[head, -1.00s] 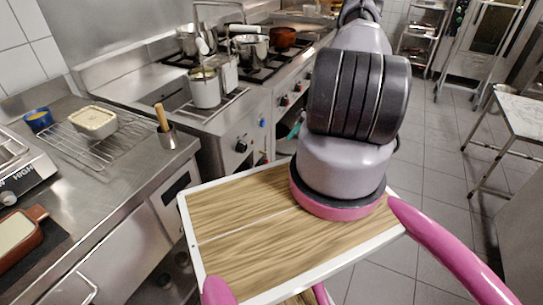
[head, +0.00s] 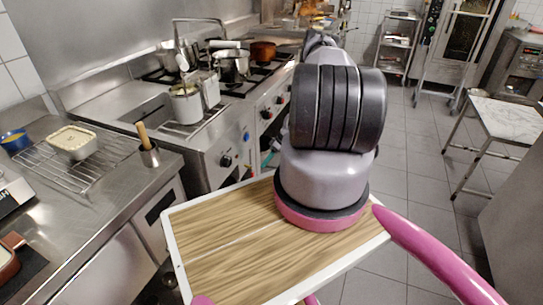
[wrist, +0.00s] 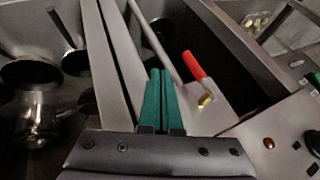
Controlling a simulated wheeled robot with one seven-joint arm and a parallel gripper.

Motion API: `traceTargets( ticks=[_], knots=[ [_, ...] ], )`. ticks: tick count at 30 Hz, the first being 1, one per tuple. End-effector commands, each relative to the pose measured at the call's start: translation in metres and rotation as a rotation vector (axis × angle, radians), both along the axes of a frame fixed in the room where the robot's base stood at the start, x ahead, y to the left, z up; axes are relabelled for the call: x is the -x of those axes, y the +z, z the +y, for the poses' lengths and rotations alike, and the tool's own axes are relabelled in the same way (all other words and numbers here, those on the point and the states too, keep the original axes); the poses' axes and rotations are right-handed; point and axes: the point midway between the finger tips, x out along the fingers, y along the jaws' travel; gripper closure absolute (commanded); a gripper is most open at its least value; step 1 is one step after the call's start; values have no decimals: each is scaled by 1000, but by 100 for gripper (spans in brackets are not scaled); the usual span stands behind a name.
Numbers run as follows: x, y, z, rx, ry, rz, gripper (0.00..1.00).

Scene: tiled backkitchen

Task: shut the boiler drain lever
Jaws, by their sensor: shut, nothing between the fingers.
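The lever with a red handle (wrist: 196,66) shows in the wrist view, right of my fingers. Its handle slants up and left from a brass fitting (wrist: 206,100) by a grey panel. My gripper (wrist: 160,75) has green fingers closed together with nothing between them. The fingers appear apart from the lever, with a gap to its left; depth is hard to judge. In the head view my arm hides most of the gripper; a bit of teal (head: 269,157) shows beside the cooker front. I cannot make out the lever clearly there.
A steel cooker front with knobs (head: 226,161) stands beyond the left counter. A pot (head: 186,106) stands on it. A wire rack (head: 98,160) lies on the counter. A table (head: 506,118) stands at right. Tiled floor (head: 415,190) is open between.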

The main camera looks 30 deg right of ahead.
Motion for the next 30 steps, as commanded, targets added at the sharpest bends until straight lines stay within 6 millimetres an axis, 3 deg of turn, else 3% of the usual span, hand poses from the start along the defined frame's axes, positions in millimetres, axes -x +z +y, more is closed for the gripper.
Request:
traceTargets(
  ticks=[2,12,30],
  knots=[
    [-1,-14,10,0,3,2,100],
    [15,-11,43,0,-1,-1,100],
    [22,-12,44,-25,-1,18,100]
  ],
)
